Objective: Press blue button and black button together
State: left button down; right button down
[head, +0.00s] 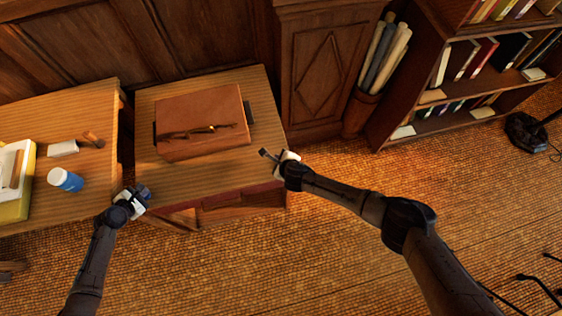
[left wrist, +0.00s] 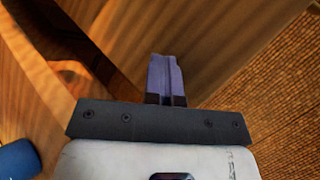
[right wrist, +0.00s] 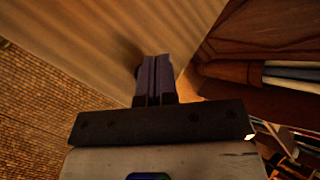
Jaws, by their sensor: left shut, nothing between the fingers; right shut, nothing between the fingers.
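A brown box (head: 200,103) sits on the right-hand wooden desk (head: 180,177). A small dark piece (head: 154,133) shows at its left side and another dark piece (head: 249,112) at its right side; I cannot tell whether these are the blue and black buttons. My left gripper (head: 145,191) is shut and empty, at the desk's front-left corner, apart from the box; its closed fingers (left wrist: 165,78) show in the left wrist view. My right gripper (head: 264,153) is shut and empty, near the desk's right edge, front-right of the box; its fingers (right wrist: 155,80) point toward blurred wood.
A thin dark object (head: 198,132) lies on the box top. The left desk (head: 90,178) holds a blue-and-white jar (head: 65,180), a white cylinder (head: 62,148) and a yellow-edged stack (head: 27,185). A bin of rolls (head: 357,112) and a bookshelf (head: 405,78) stand right. Open floor lies in front.

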pick_arm(q)
jog(key=shift+f, duration=0.1)
pick_arm(e)
jog(key=shift+f, duration=0.15)
jog(key=shift+f, duration=0.3)
jog(key=shift+d+f, duration=0.1)
jog(key=shift+f, duration=0.5)
dwell(1.6)
jog(key=shift+r, duration=1)
jog(key=shift+r, duration=2.55)
